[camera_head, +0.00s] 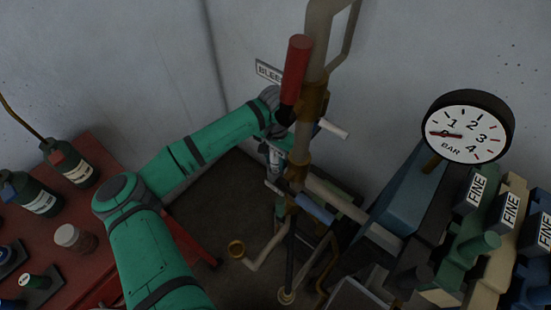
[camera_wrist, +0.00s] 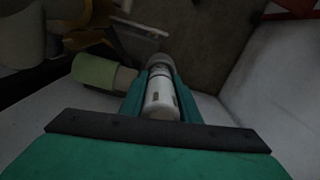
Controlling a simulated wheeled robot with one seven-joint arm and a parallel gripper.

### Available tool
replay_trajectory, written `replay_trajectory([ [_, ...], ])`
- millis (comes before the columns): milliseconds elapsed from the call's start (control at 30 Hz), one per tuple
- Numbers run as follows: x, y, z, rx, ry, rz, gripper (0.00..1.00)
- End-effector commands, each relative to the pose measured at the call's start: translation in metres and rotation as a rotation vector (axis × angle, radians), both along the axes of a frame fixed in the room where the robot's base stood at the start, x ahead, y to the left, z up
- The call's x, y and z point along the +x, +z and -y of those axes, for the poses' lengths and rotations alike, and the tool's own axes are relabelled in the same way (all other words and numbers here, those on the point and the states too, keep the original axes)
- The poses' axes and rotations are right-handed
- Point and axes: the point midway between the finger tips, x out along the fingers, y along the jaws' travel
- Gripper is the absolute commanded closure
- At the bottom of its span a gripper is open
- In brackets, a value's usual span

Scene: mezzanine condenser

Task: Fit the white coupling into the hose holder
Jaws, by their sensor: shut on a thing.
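In the wrist view, my gripper (camera_wrist: 158,88) is shut on the white coupling (camera_wrist: 160,100), a pale cylinder with a grey far end and small dark marks. The coupling lies lengthwise between the teal fingers, pointing away from the camera. In the head view, my gripper (camera_head: 277,150) is at the end of the green arm, left of the upright pipe and partly hidden by it. A small pale part there may be the coupling. I cannot pick out the hose holder with certainty in either view, nor tell whether the coupling touches it.
The upright pipe (camera_head: 317,70) with a red handle (camera_head: 295,70) stands close to my gripper. A pale green cylinder (camera_wrist: 93,71) lies just left of the fingers. A red bench (camera_head: 105,160) with bottles is left; a pressure gauge (camera_head: 468,127) and valve blocks are right.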

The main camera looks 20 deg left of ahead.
Motion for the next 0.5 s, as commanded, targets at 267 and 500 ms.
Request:
replay_trajectory([
  [267,0.0,-0.006,-0.002,0.001,0.003,0.0,1.0],
  [500,-0.001,-0.011,-0.002,0.001,0.003,-0.001,1.0],
])
